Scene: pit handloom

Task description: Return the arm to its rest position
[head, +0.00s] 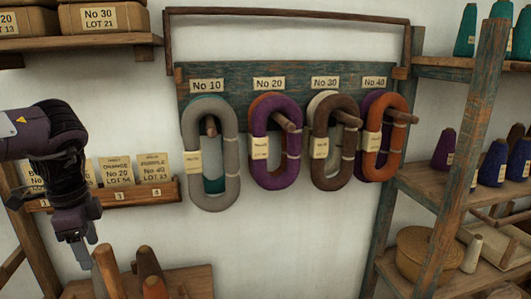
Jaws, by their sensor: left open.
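My left arm comes in from the left edge and my left gripper (86,253) hangs at its end, fingers pointing down. It is open, and I see nothing between the fingers. In the picture it lies just above the pegs or cones at the lower left and in front of the card shelf; I cannot tell the exact gap. My right gripper is not in view.
A peg board (187,90) on the wall carries yarn hanks, including a grey hank (190,125) and an orange hank (398,115). A card shelf (110,195) and brown cones (149,262) are near my left gripper. Wooden shelves (440,190) stand at right.

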